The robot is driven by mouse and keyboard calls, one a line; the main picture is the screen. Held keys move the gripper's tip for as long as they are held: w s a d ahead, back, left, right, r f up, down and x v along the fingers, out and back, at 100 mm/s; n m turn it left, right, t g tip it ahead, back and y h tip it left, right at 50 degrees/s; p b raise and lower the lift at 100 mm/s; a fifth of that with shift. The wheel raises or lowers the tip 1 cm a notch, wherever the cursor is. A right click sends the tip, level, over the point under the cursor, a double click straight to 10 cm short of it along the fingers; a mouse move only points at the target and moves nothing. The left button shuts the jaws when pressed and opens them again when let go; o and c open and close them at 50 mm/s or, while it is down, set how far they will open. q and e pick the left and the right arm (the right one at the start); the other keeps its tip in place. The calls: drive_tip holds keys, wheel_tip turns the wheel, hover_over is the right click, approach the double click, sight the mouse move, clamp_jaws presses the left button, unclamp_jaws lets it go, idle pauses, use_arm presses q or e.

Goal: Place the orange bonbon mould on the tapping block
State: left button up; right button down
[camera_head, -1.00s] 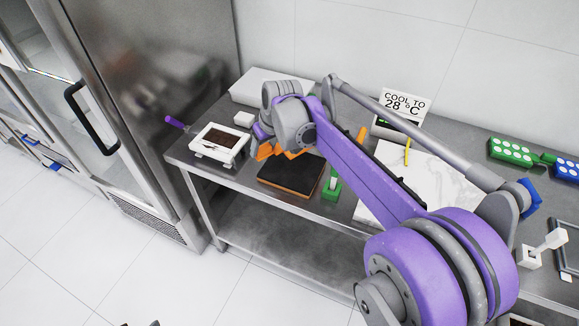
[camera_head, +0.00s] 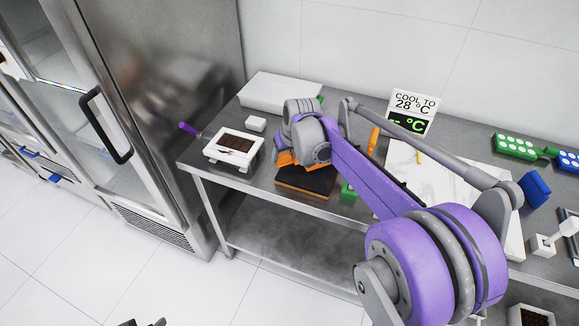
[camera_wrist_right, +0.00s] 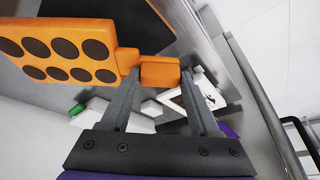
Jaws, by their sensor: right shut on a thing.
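The orange bonbon mould (camera_wrist_right: 65,45) has dark round cavities and a short handle. In the right wrist view my right gripper (camera_wrist_right: 160,78) is shut on that handle. In the head view only orange parts of the mould (camera_head: 286,158) show below my right wrist. The tapping block (camera_head: 304,184), dark-topped with an orange-brown edge, lies on the steel table under the mould, partly covered by my arm. Its dark top (camera_wrist_right: 95,9) shows behind the mould in the wrist view. I cannot tell whether they touch. Two dark tips at the head view's bottom edge may be my left gripper.
A white tray with a dark filling (camera_head: 233,149) stands left of the block. A green item (camera_head: 348,190) is close to the block's right. A marble slab (camera_head: 405,158) lies further right. A white box (camera_head: 280,92) and a temperature sign (camera_head: 411,111) stand behind.

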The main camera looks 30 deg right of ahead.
sight(285, 164)
drive_tip(key=shift+f, duration=2.4)
drive_tip(key=shift+c, duration=0.6)
unclamp_jaws()
drive_tip(key=v, duration=1.2)
drive_tip(key=s+a+f, duration=0.3)
drive_tip(key=s, duration=0.4)
drive_tip(key=s+a+f, duration=0.4)
drive_tip(key=s, duration=0.4)
drive_tip(key=s+a+f+n+t, duration=0.1)
drive_tip(key=s+a+f, duration=0.2)
drive_tip(key=s, duration=0.4)
drive_tip(key=shift+s+a+f, duration=0.15)
drive_tip(key=shift+a+f, duration=0.05)
